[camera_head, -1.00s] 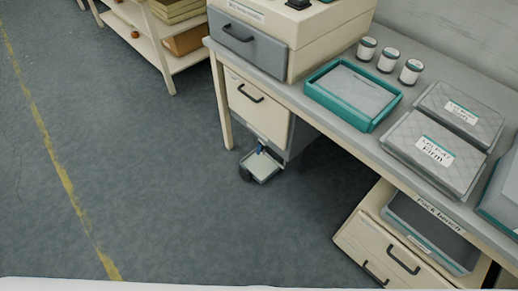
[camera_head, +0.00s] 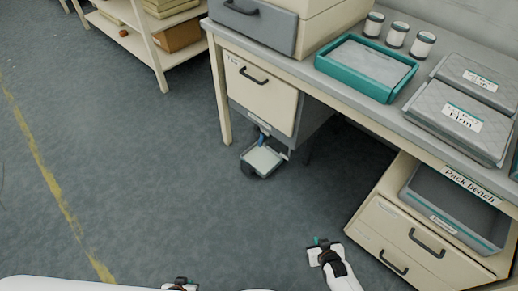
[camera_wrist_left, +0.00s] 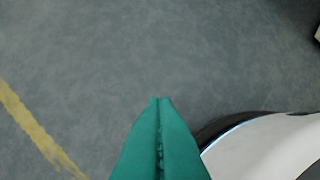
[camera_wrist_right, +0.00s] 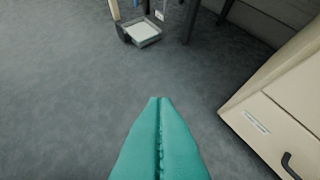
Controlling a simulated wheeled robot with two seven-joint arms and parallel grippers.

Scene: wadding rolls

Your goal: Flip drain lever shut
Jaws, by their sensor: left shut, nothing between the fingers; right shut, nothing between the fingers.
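A small blue lever-like part (camera_head: 262,138) hangs under the cream drawer cabinet (camera_head: 262,95), just above a pale square tray (camera_head: 262,159) on the floor. I take it for the drain lever; it is too small to tell its position. The tray also shows at the top of the right wrist view (camera_wrist_right: 141,32). My right gripper (camera_head: 318,246) is shut and empty, in front of and to the right of the tray, well apart from it. My left gripper (camera_wrist_left: 160,100) is shut and empty over bare floor; in the head view only a bit of it shows at the bottom edge.
The bench (camera_head: 340,84) stands above the cabinet and holds a teal tray (camera_head: 326,67), jars and grey packs. A cream drawer unit (camera_head: 400,232) stands at the right, near my right gripper. The floor (camera_head: 150,190) left and in front of the tray is clear.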

